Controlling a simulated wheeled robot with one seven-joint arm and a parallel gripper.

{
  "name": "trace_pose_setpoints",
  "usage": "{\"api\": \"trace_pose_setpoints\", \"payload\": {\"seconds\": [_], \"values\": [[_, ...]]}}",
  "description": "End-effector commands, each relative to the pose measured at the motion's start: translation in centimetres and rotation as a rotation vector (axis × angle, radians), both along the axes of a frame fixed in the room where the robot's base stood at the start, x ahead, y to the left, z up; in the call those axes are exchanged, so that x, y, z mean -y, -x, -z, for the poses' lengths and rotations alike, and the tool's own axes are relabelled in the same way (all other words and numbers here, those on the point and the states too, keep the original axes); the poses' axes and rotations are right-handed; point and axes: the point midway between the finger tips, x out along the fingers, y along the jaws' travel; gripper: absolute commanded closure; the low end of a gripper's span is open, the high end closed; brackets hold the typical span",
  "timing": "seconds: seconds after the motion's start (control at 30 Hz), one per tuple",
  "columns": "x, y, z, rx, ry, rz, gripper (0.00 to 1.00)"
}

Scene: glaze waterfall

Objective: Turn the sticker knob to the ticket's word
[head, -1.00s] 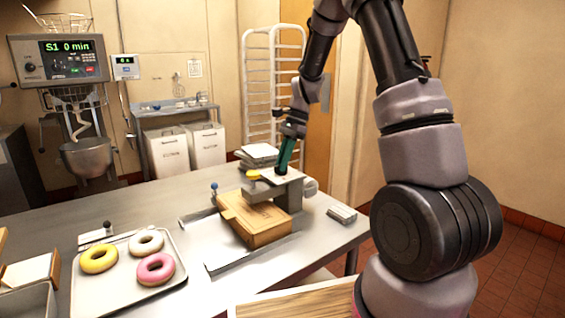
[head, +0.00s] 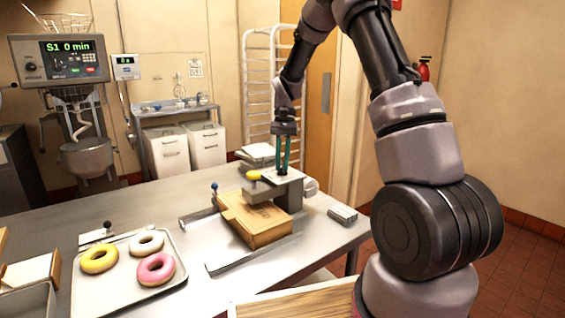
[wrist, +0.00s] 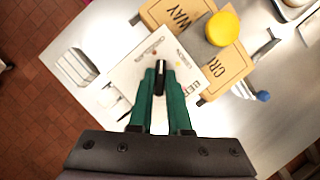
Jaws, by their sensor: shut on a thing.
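The sticker knob (wrist: 160,78) is small and black with a pale line, and stands on the white top plate (wrist: 130,75) of a grey machine (head: 262,192). The plate bears small coloured marks and partly hidden lettering. My gripper (wrist: 161,72) has green fingers and is shut on the knob from above. In the head view my gripper (head: 283,172) stands upright over the plate, and the knob is too small to make out. I cannot read the knob's setting, and I cannot pick out the ticket or its word.
A lettered brown box (head: 255,222) lies under the machine's arm, close to a yellow knob (head: 253,175) and a blue-tipped lever (head: 214,187). A small pale block (head: 342,214) lies to the right. A tray (head: 120,294) with doughnuts is at the left.

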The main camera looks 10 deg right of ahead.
Motion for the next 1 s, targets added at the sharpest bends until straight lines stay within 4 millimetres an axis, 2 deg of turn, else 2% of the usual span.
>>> {"api": "trace_pose_setpoints", "payload": {"seconds": [0.3,0.7,0.73,0.8,1.0], "values": [[0.04,-0.09,-0.08,0.003,0.001,-0.074,1.00],[0.01,-0.09,-0.08,0.003,0.001,-0.080,1.00],[0.01,-0.09,-0.08,0.003,0.001,-0.080,0.80],[0.02,-0.08,-0.07,0.003,0.001,-0.080,0.54],[0.01,-0.05,-0.03,0.002,0.000,-0.080,0.54]]}}
